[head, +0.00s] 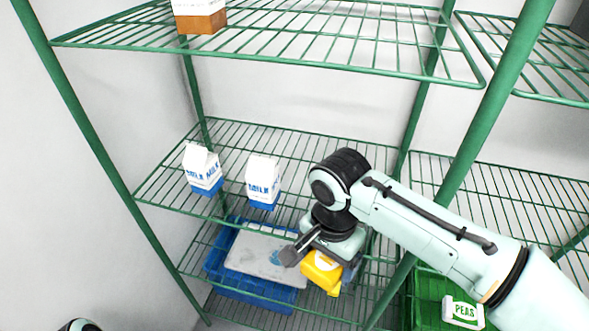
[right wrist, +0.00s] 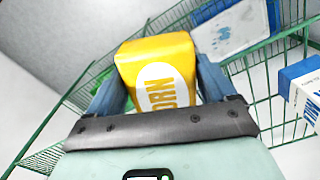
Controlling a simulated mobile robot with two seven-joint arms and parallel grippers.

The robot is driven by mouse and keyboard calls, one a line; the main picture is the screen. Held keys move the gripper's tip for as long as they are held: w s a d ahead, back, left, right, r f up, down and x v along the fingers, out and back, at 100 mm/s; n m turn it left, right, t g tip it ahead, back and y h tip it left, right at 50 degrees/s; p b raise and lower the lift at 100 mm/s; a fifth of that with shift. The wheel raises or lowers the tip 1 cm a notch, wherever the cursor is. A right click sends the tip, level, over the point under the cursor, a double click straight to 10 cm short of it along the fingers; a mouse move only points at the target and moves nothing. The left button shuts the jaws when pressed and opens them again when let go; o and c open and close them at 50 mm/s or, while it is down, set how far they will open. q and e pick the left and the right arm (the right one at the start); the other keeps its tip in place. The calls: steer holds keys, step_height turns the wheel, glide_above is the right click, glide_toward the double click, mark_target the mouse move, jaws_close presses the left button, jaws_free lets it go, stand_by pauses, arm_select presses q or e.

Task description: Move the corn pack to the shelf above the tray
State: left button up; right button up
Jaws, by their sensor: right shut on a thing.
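The yellow corn pack (head: 322,270) is in the jaws of my right gripper (head: 318,259), seen at the lower middle of the head view. In the right wrist view the pack (right wrist: 158,62) sits between the two blue-grey fingers (right wrist: 160,82), its white label facing the camera. The blue tray (head: 213,266) is on a low wire shelf, left of the gripper, with a pale flat thing in it. The shelf above the tray (head: 230,135) is green wire and bears two milk cartons. My left gripper is not in view.
The milk cartons (head: 203,170) and (head: 263,182) stand at the left and middle of that shelf. A brown-and-white carton (head: 200,16) is on the top shelf. A green crate (head: 428,295) with a peas pack (head: 463,312) is at lower right. A green post (head: 490,110) stands near my right arm.

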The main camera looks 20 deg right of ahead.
steer(key=w+d+p, duration=0.1)
steer(key=w+d, duration=0.1)
steer(key=w, duration=0.2)
steer(key=w+d+p, duration=0.2)
steer(key=w+d, duration=0.1)
steer(key=w, duration=0.2)
steer(key=w+d+p, duration=0.1)
steer(key=w+d, duration=0.2)
steer(key=w, duration=0.1)
steer(key=shift+w+d+r, duration=0.1)
steer(key=shift+w+d, duration=0.15)
steer(key=shift+w, duration=0.15)
steer(key=shift+w+d+p, duration=0.35)
steer(key=shift+w+p, duration=0.05)
steer(key=shift+w, duration=0.05)
step_height(320, 180, down, 4)
steer(key=shift+s+a+r+b, duration=0.1)
steer(key=shift+r+b, duration=0.05)
steer(key=shift+b, duration=0.3)
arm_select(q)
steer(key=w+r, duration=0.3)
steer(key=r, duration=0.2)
arm_select(e)
steer(key=shift+s+r, duration=0.1)
steer(key=shift+f, duration=0.25)
steer(key=o, duration=1.2)
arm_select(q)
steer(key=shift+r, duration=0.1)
arm_select(e)
steer(key=shift+r, duration=0.15)
